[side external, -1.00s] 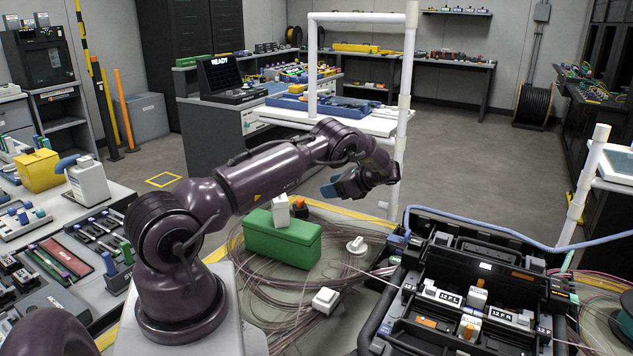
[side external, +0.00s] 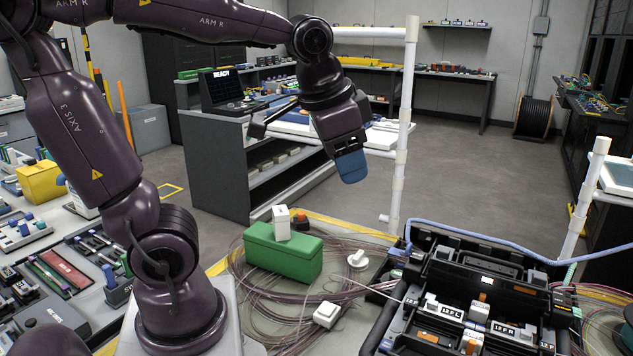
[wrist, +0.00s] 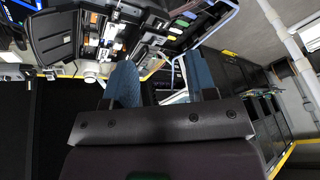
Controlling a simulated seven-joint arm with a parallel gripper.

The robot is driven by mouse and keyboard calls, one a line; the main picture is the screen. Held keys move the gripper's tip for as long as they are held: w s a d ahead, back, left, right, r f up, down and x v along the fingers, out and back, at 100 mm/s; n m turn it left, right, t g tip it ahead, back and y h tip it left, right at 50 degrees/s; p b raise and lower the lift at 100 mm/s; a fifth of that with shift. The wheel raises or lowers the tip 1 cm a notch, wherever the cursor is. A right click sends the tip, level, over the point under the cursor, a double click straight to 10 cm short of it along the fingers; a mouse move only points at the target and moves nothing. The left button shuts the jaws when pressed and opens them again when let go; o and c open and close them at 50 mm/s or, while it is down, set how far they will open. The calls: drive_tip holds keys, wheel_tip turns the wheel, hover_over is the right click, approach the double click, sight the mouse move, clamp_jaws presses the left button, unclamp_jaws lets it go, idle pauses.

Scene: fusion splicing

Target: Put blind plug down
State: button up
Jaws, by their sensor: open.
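A small white piece with a round base and a knob, which looks like the blind plug (side external: 357,259), rests on the grey mat (side external: 350,325) between the green box and the black splicing case. My gripper (side external: 352,168) is raised high above the work area, well clear of that piece. In the wrist view its two blue fingers (wrist: 162,78) stand apart, with nothing seen between them. In the side view the fingers overlap.
The green box (side external: 283,256) carries a white block (side external: 281,222). Another white block (side external: 326,314) lies among loose coiled fibres (side external: 262,310). The black case (side external: 455,265) fills the right front. A white pipe frame (side external: 403,130) stands behind my gripper.

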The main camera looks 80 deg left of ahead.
drive_tip(key=s+d+f+t+h, duration=0.1)
drive_tip(key=s+d, duration=0.3)
drive_tip(key=s, duration=0.1)
drive_tip(key=shift+s+d+f+n+t, duration=0.2)
drive_tip(key=shift+d+f+n+t, duration=0.1)
drive_tip(key=shift+n, duration=0.1)
drive_tip(key=shift+a, duration=0.1)
idle(0.7)
